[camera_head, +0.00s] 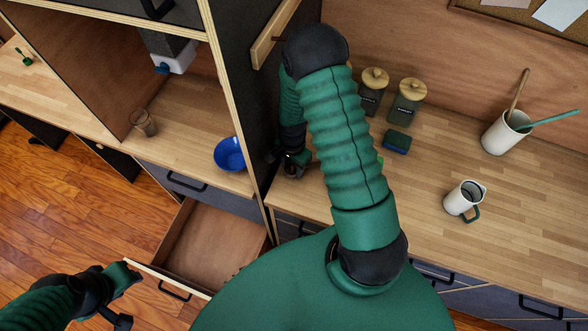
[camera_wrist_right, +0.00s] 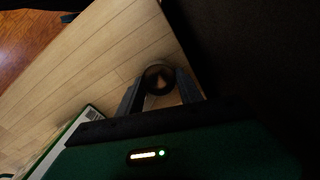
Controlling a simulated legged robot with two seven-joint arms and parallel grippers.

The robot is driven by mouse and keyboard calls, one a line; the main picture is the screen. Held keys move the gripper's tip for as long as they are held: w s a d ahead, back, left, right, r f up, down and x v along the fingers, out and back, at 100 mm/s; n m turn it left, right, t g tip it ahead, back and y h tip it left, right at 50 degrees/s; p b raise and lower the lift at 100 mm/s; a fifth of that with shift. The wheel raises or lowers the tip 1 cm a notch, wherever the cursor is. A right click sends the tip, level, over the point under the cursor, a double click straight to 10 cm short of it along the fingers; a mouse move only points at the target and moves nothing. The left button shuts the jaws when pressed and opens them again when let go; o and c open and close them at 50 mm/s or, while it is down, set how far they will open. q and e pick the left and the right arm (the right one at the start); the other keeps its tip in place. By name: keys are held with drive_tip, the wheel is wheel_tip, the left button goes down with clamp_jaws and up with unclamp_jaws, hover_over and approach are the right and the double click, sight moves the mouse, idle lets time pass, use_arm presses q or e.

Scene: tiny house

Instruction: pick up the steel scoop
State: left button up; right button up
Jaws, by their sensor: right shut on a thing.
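My right gripper (camera_head: 292,168) is low over the counter beside the dark upright panel, partly behind my own arm. In the right wrist view its two fingers (camera_wrist_right: 160,92) are closed on a small round, dark, cup-like thing with a shiny inside, which looks like the steel scoop (camera_wrist_right: 160,77). The wooden counter shows beyond it. The scoop is too small and dark to make out in the head view. My left gripper (camera_head: 118,295) is at the lower left, by the front of the open drawer (camera_head: 215,240); its finger gap is unclear.
The dark panel (camera_head: 245,75) stands close by my right gripper. Two jars (camera_head: 408,105), a blue-green sponge (camera_head: 397,142), a white jug (camera_head: 463,198) and a utensil pot (camera_head: 503,135) stand right. A blue bowl (camera_head: 229,154) and a glass (camera_head: 143,123) stand left.

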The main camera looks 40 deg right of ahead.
clamp_jaws()
drive_tip(key=shift+d+r+b, duration=0.1)
drive_tip(key=shift+r+b, duration=0.25)
drive_tip(key=shift+r, duration=0.25)
wheel_tip(320, 180, up, 2)
drive_tip(key=shift+r+b, duration=0.1)
drive_tip(key=shift+b, duration=0.25)
drive_tip(key=d+b, duration=0.5)
drive_tip(key=d, duration=1.2)
drive_tip(key=shift+d, duration=0.55)
